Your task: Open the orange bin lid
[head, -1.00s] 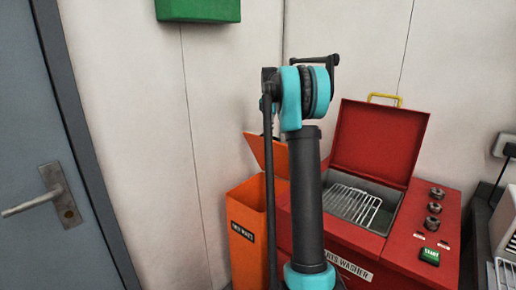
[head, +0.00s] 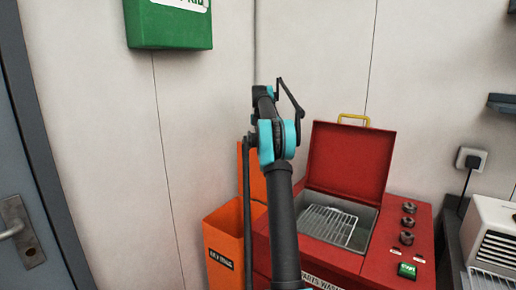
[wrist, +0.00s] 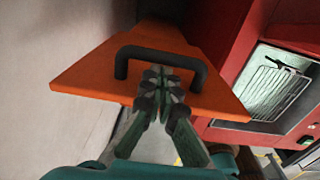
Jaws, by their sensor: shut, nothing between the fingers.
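The orange bin (head: 221,228) stands against the wall, left of the red parts washer. Its orange lid (head: 257,178) is raised, standing steeply above the bin's rear, and partly hidden by my arm. In the wrist view the lid (wrist: 105,72) fills the middle, with a black loop handle (wrist: 127,53) on its face. My gripper (wrist: 164,76) is shut and empty, its fingertips at the handle's opening. I cannot tell whether they touch the handle or lid. The gripper is not clear in the head view.
The red parts washer (head: 340,250) stands close right of the bin, its red lid (head: 347,160) up with a wire rack (head: 330,224) inside. A green box (head: 170,25) hangs on the wall above. A grey door (head: 20,150) is at left.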

